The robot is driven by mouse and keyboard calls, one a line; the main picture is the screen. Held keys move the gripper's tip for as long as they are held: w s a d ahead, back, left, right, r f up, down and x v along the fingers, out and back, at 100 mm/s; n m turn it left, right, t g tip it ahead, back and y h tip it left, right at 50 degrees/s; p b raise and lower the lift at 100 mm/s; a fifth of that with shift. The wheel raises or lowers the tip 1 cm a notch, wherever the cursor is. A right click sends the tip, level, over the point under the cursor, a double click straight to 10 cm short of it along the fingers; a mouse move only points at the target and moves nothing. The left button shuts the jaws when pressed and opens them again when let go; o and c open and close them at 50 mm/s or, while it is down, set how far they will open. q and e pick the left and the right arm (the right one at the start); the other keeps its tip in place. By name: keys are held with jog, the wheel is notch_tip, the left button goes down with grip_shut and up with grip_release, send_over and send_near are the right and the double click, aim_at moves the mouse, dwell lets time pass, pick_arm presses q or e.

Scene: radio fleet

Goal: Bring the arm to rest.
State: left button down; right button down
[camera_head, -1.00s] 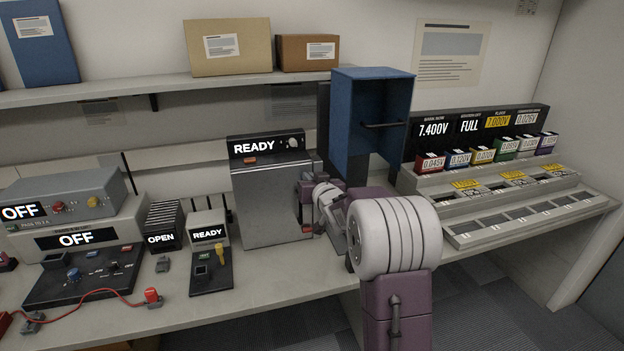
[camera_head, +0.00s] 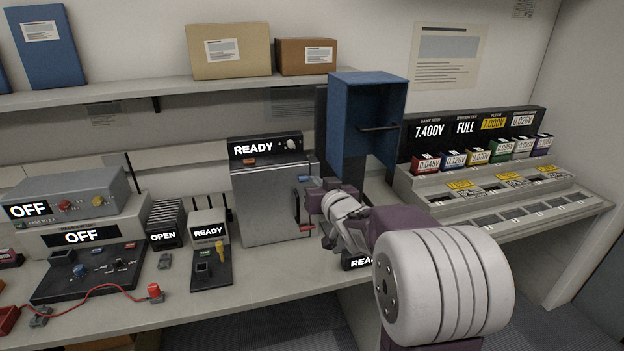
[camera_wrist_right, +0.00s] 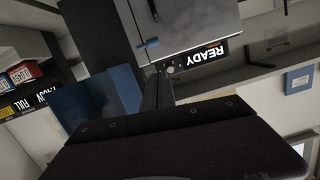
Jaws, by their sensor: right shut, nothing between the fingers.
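My right arm comes in from the lower right of the head view, with a large pale ribbed joint in front. My right gripper (camera_head: 318,203) is shut and empty, beside the right side of the grey cabinet (camera_head: 268,205) with a READY display. I cannot tell whether it touches the cabinet. In the right wrist view my dark gripper body fills the bottom, and the cabinet (camera_wrist_right: 185,25) with its READY display appears upside down ahead. My left gripper is not in view.
A blue open-fronted box (camera_head: 366,120) stands behind my right arm. A battery rack (camera_head: 500,180) with several coloured packs is on the right. Grey OFF units (camera_head: 70,190) and a small READY device (camera_head: 210,250) stand on the left bench. Cardboard boxes (camera_head: 228,50) sit on the shelf.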

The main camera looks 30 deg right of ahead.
jog(key=s+a+f+n+g+y+p, duration=0.1)
jog(key=a+n+g+y+p, duration=0.3)
jog(key=a, duration=0.8)
jog(key=s+a+f+g, duration=0.1)
jog(key=s+f+g, duration=0.2)
jog(key=s+f, duration=0.3)
jog(key=s+a+f+g+p, duration=0.1)
jog(key=s+a+f+g, duration=0.1)
jog(key=s+f, duration=0.4)
jog(key=s+a+f+g+p, duration=0.1)
jog(key=s+f+g, duration=0.4)
jog(key=s, duration=0.7)
jog(key=shift+a+f+m+h, duration=0.3)
jog(key=shift+f, duration=0.45)
